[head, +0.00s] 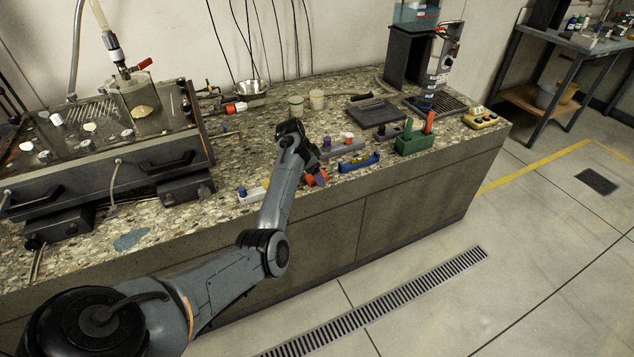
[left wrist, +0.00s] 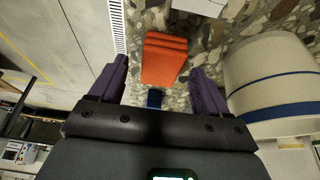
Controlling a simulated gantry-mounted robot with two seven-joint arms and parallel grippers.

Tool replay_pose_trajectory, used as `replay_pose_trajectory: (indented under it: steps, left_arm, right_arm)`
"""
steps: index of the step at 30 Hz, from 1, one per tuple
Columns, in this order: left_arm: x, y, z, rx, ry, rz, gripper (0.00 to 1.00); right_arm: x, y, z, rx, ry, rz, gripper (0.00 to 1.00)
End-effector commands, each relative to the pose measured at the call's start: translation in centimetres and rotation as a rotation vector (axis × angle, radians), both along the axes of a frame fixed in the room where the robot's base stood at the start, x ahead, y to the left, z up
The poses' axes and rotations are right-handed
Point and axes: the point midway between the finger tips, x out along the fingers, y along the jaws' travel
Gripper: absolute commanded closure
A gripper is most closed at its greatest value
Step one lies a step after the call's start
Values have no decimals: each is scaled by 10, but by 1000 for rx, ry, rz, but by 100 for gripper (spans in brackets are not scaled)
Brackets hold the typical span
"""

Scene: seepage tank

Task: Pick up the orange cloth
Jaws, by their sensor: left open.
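The orange cloth (head: 317,179) lies near the front edge of the speckled counter, partly hidden by my left arm's end in the head view. In the left wrist view the cloth (left wrist: 164,58) looks like a folded, layered block. My left gripper (left wrist: 160,72) is open, with its two purple fingers on either side of the near part of the cloth and apart from it. In the head view my left gripper (head: 308,166) is mostly hidden behind its own wrist. My right gripper is not in view.
A white cylinder with blue bands (left wrist: 272,85) stands close to the right finger in the left wrist view. A blue rack (head: 358,162) and a green holder (head: 413,143) stand to the right on the counter (head: 222,216). A tank apparatus (head: 100,140) is at left.

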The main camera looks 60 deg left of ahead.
Motion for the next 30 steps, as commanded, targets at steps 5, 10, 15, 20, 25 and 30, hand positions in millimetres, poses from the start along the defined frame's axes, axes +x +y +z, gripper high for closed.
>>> replay_pose_trajectory:
  steps: [5, 10, 15, 20, 25, 30]
  left_arm:
    - [3, 0, -7, 1, -1, 2, 23]
    - [3, 0, -7, 1, 0, 2, 23]
    - [3, 0, -7, 1, 0, 2, 46]
    - [3, 0, -7, 1, 0, 1, 71]
    - [3, 0, -7, 1, 0, 1, 83]
    - [3, 0, -6, 1, 0, 0, 83]
  right_arm:
    - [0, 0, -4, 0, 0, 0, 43]
    - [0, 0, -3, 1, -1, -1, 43]
    - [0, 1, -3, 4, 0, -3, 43]
    - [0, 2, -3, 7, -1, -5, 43]
    - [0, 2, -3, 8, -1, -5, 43]
    - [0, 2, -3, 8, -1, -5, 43]
